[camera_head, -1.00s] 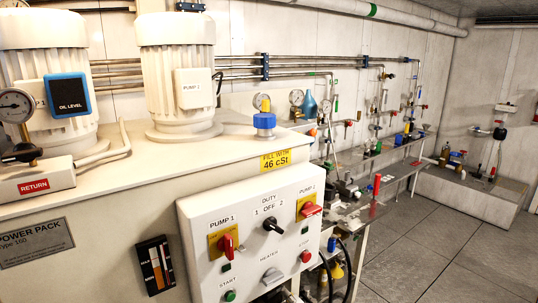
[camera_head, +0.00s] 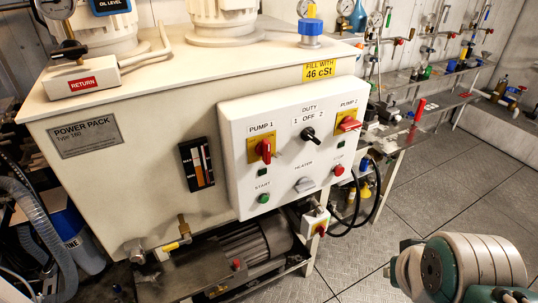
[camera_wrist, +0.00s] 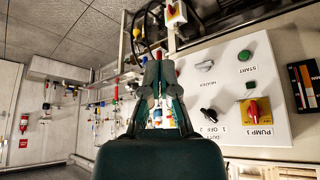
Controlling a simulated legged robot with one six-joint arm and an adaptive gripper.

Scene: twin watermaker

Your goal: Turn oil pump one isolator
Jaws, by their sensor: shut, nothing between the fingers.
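The pump 1 isolator (camera_head: 266,150) is a red handle on a yellow plate, at the left of the white control panel (camera_head: 235,115). Its handle stands upright.
The panel also has a black duty switch (camera_head: 310,134), a green start button (camera_head: 263,198), a red stop button (camera_head: 338,170) and a heater knob (camera_head: 304,184). Black hoses (camera_head: 372,200) hang at its right. Floor (camera_head: 430,190) is clear to the right.

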